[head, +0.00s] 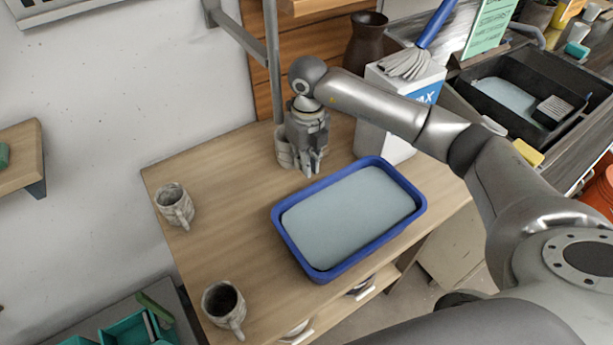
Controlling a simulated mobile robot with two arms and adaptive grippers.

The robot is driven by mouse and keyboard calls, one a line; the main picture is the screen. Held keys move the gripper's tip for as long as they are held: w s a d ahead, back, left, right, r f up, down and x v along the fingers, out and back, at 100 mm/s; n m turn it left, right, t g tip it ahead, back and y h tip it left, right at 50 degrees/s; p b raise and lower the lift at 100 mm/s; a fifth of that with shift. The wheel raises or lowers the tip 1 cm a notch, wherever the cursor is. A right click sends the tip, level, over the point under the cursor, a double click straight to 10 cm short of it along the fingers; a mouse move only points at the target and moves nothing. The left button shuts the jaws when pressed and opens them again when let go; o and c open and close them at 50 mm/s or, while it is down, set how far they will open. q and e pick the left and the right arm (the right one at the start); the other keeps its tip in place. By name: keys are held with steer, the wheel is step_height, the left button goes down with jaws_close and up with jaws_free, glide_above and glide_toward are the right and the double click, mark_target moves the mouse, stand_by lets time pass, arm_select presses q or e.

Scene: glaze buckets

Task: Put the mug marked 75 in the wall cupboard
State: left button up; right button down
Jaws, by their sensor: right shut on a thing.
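My right gripper (312,160) points down near the back of the wooden table (240,215). It is shut on a grey mug (284,150), which is mostly hidden behind the fingers. I cannot tell whether this mug touches the table. A second grey mug (175,204) stands upright at the table's left edge. A third mug (222,307), with a dark inside, stands at the front left corner. No number is legible on any mug, so I cannot tell which is marked 75. I cannot make out a wall cupboard for certain. My left gripper is not in view.
A blue tray (277,217) with a pale blue surface fills the table's right part. A white box (408,78) with a brush on top and a dark brown vase (366,38) stand behind. A metal post (272,60) rises at the back. The table's middle left is clear.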

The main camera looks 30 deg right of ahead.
step_height(320, 180, down, 3)
steer(key=shift+d+f, duration=0.1)
step_height(320, 180, down, 4)
steer(key=shift+f+p, duration=0.1)
steer(key=shift+p, duration=0.7)
steer(key=shift+f, duration=0.1)
steer(key=shift+f, duration=0.1)
steer(key=c, duration=2)
jaws_free()
steer(key=shift+f, duration=0.1)
steer(key=o, duration=0.4)
steer(key=shift+o, duration=0.2)
